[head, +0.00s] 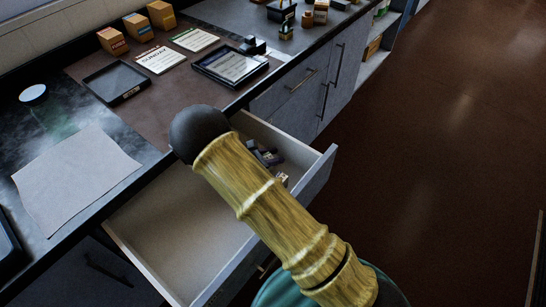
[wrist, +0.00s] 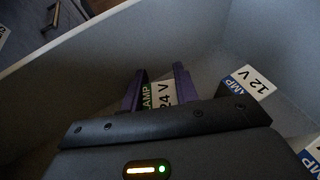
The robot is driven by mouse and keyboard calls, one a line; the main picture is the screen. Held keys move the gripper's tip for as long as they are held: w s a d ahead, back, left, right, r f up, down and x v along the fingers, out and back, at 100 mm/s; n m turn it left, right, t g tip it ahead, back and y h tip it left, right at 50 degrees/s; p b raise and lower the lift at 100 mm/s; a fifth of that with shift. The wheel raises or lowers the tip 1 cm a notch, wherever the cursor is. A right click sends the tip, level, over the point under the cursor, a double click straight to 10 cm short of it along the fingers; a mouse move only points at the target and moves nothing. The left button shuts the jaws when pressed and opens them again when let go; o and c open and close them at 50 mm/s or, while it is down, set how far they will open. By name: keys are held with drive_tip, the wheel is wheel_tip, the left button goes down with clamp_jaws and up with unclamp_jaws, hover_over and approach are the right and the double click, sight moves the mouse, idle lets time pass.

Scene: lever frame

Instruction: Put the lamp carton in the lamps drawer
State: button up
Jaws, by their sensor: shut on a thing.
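My gripper (wrist: 157,90) has purple fingers that are shut on a lamp carton (wrist: 162,93) with a green "LAMP" band and "24 V" on its white face. Gripper and carton are inside an open drawer (head: 185,235); whether the carton touches the drawer floor cannot be told. In the head view my arm covers much of the drawer, and only a small part of the gripper (head: 266,156) shows beyond it. In the wrist view a second carton (wrist: 250,82), blue and marked "12 V", lies to the right, apart from the fingers.
Another carton (wrist: 313,155) is partly cut off at the wrist view's lower right. The floor (head: 430,150) to the right is clear.

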drive_tip(key=shift+d+f, duration=0.1)
drive_tip(key=shift+f, duration=0.15)
drive_tip(key=shift+w+f, duration=0.1)
drive_tip(key=shift+f, duration=0.05)
drive_tip(key=o, duration=0.9)
drive_tip(key=shift+o, duration=0.2)
drive_tip(key=shift+r, duration=0.2)
drive_tip(key=v, duration=0.7)
drive_tip(key=shift+a+r, duration=0.1)
drive_tip(key=shift+a, duration=0.15)
